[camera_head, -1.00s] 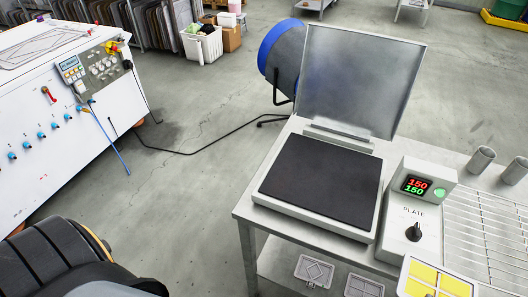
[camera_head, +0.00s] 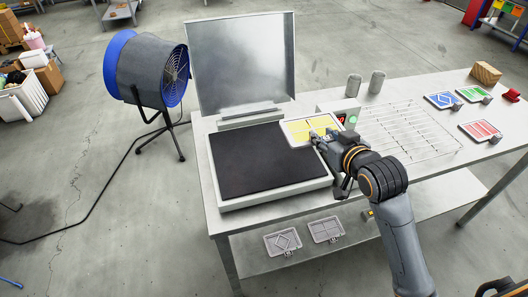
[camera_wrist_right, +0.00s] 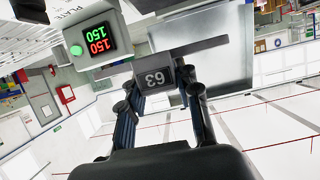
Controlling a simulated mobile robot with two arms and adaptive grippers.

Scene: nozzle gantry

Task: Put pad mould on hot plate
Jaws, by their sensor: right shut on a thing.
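The pad mould (camera_head: 300,128) is a flat light tile with yellow panels. My right gripper (camera_head: 322,138) is shut on its grey handle block, which carries the number 63 in the right wrist view (camera_wrist_right: 158,78). The mould is held in the air by the right rear corner of the hot plate (camera_head: 255,165), overlapping its edge in the head view. The plate has a bare black top in a pale frame, and its metal lid (camera_head: 240,60) stands open behind. The exact height of the mould above the plate is hard to tell. My left gripper is out of view.
A control box (camera_head: 345,112), partly hidden by my arm, stands right of the plate. A wire rack (camera_head: 410,130), two metal cups (camera_head: 353,86) and blue, green and red moulds (camera_head: 480,130) lie further right. Two grey moulds (camera_head: 325,229) lie on the lower shelf. A blue fan (camera_head: 145,70) stands left.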

